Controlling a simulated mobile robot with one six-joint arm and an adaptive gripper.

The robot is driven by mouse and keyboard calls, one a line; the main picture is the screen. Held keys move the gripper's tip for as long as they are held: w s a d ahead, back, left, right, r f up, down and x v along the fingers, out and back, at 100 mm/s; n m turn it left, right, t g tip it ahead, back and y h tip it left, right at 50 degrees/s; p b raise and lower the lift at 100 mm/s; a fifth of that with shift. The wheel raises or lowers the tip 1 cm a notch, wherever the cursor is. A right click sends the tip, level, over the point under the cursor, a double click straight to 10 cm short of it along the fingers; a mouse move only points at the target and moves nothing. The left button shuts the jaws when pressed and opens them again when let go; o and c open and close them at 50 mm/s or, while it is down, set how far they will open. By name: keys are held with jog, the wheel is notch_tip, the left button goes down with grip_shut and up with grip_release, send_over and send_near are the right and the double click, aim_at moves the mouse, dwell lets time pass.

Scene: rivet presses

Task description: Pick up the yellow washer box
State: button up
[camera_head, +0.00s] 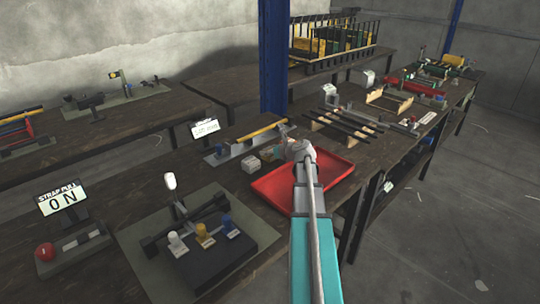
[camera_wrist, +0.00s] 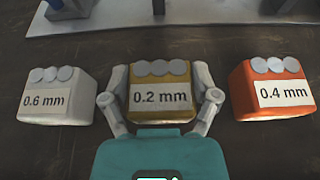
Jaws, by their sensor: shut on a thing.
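The yellow washer box (camera_wrist: 160,112) is in the middle of the wrist view, labelled "0.2 mm", with three grey discs on top. My gripper (camera_wrist: 160,108) is shut on it, with one finger at each side. I cannot tell whether the box is still on the bench. In the head view my gripper (camera_head: 291,140) is beyond the red tray, and my arm hides the box there.
A white box (camera_wrist: 55,95) labelled "0.6 mm" stands to the left and an orange box (camera_wrist: 272,90) labelled "0.4 mm" to the right, both close. A red tray (camera_head: 272,188) lies on the bench. A blue post (camera_head: 273,60) rises behind.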

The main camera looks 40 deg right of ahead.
jog(key=shift+r, duration=0.15)
notch_tip(320, 180, up, 2)
jog(key=shift+r+p, duration=0.1)
jog(key=shift+p, duration=1.1)
jog(key=s+a+r+p, duration=0.2)
jog(key=s+r+p, duration=0.8)
jog(key=s, duration=0.3)
jog(key=shift+s+a+r+p, duration=0.25)
jog(key=shift+s+p, duration=0.05)
jog(key=shift+s, duration=0.1)
jog(key=s+d, duration=0.5)
jog(key=s, duration=0.4)
jog(key=shift+d+r+p, duration=0.4)
jog(key=shift+w, duration=0.1)
